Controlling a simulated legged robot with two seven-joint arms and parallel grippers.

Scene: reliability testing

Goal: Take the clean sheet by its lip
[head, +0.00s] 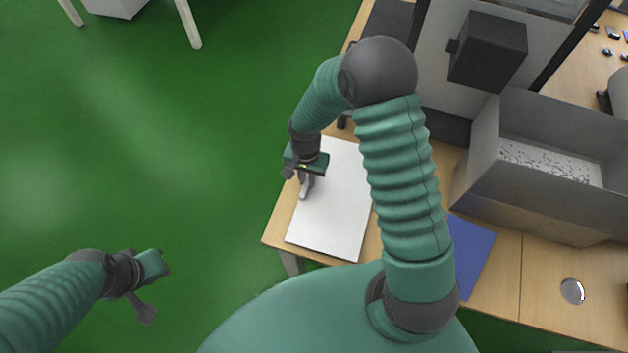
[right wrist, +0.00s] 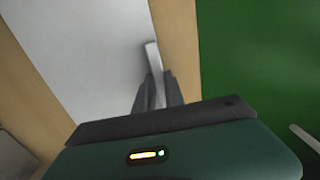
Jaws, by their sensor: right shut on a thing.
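The clean sheet (head: 335,220) is a white rectangle lying flat on the left end of the wooden table. It also fills the left of the right wrist view (right wrist: 85,50). My right gripper (head: 306,188) is over the sheet's left edge. In the right wrist view its dark fingers (right wrist: 158,92) are shut on the sheet's small pale lip (right wrist: 152,58), which stands up at the edge. My left gripper (head: 152,292) is over the green floor at lower left, away from the table; its finger gap is not clear.
A blue sheet (head: 472,255) lies right of the white one, partly behind my right arm. A grey open bin (head: 560,215) with speckled contents stands at the right. A round metal disc (head: 573,291) lies at the front right.

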